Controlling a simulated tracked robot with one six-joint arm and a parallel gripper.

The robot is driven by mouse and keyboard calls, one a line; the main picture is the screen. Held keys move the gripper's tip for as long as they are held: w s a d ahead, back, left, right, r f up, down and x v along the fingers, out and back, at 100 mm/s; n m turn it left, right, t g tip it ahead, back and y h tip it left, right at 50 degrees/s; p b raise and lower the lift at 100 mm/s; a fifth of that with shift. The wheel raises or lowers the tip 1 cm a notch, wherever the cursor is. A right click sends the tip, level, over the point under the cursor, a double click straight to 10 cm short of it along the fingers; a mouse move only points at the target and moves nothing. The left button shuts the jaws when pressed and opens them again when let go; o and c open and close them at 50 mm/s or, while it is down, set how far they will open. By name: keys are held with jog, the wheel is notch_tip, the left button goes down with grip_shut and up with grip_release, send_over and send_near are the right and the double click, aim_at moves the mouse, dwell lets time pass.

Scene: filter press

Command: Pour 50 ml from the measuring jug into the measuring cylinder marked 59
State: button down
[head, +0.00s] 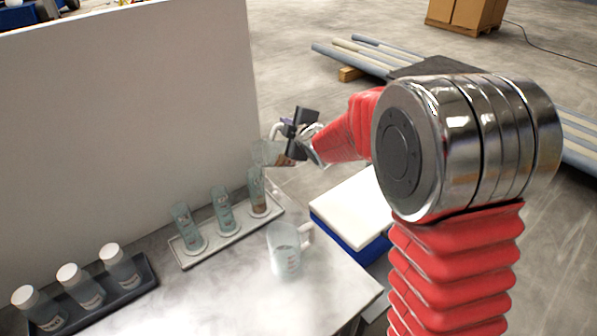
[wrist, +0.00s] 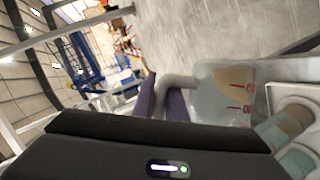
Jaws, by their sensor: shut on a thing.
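My gripper (head: 280,130) is shut on the handle of a clear measuring jug (head: 266,153). In the wrist view the purple fingers (wrist: 162,98) close around the handle, and the jug (wrist: 222,88) is tilted, with brownish liquid and red marks. The jug is just above the far-right measuring cylinder (head: 257,192) of a row of three; that cylinder looks brownish. The middle cylinder (head: 222,212) and left cylinder (head: 186,230) look clear bluish. Their labels are too small to read, so I cannot tell which is marked 59. Whether liquid is flowing cannot be told.
The cylinders stand in a pale tray (head: 228,241). A second clear jug (head: 284,252) stands on the table in front. A dark tray (head: 130,289) holds three white-capped bottles at left. A white-lidded blue box (head: 352,210) is at right. A white panel (head: 120,110) rises behind.

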jog(key=shift+w+d+f+m+g+y+b, duration=0.15)
jog(key=shift+w+d+f+m+y+b, duration=0.05)
jog(key=shift+w+f+m+b, duration=0.2)
jog(key=shift+w+d+f+m+g+y+b, duration=0.2)
jog(key=shift+f+m+b, duration=0.1)
jog(key=shift+f, duration=0.15)
jog(key=shift+w+d+f+m+b, duration=0.1)
jog(key=shift+w+f+m+b, duration=0.1)
jog(key=shift+m+b, duration=0.15)
jog(key=w+d+f+m+g+y+b, duration=0.1)
jog(key=w+d+f+m+y+b, duration=0.1)
jog(key=f, duration=0.4)
jog(key=w+d+f+m+g+y+b, duration=0.2)
jog(key=f+m, duration=0.2)
jog(key=f, duration=0.2)
jog(key=shift+d, duration=0.25)
dwell(0.5)
jog(key=shift+w, duration=0.1)
dwell(0.3)
